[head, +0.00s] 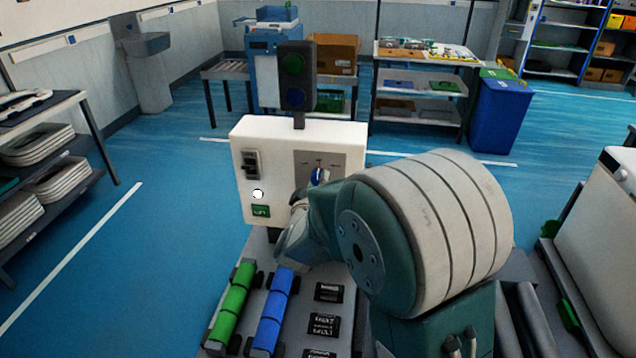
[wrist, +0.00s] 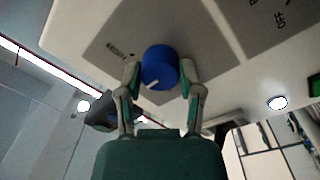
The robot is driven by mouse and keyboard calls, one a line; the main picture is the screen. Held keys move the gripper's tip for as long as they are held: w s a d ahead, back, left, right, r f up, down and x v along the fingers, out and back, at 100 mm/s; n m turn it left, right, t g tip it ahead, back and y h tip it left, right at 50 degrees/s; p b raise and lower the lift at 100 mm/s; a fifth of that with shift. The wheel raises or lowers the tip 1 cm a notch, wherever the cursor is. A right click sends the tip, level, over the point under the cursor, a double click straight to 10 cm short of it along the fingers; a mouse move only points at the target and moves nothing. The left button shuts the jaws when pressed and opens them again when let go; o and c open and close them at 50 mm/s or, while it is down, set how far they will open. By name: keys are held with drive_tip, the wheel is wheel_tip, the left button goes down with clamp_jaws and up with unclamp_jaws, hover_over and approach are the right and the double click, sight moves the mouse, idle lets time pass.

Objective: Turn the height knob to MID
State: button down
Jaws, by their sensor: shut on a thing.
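The blue height knob (wrist: 157,60) sits on a grey plate (wrist: 108,32) on the white control box (wrist: 225,45) in the wrist view. A white pointer mark shows on its face, towards the lower left in that view. My gripper (wrist: 160,74) has one finger on each side of the knob and is shut on it. Lettering shows on the plate left of the knob, but no MID mark is readable. In the head view the knob (head: 317,177) shows at the box's right front, partly hidden by my arm.
Green (head: 232,305) and blue (head: 272,310) rollers lie in front.

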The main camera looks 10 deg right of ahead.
drive_tip(key=shift+a, duration=0.15)
drive_tip(key=shift+c, duration=1.2)
unclamp_jaws()
drive_tip(key=shift+w, duration=0.1)
drive_tip(key=shift+a, duration=0.15)
drive_tip(key=v, duration=1.2)
drive_tip(key=shift+f, duration=0.1)
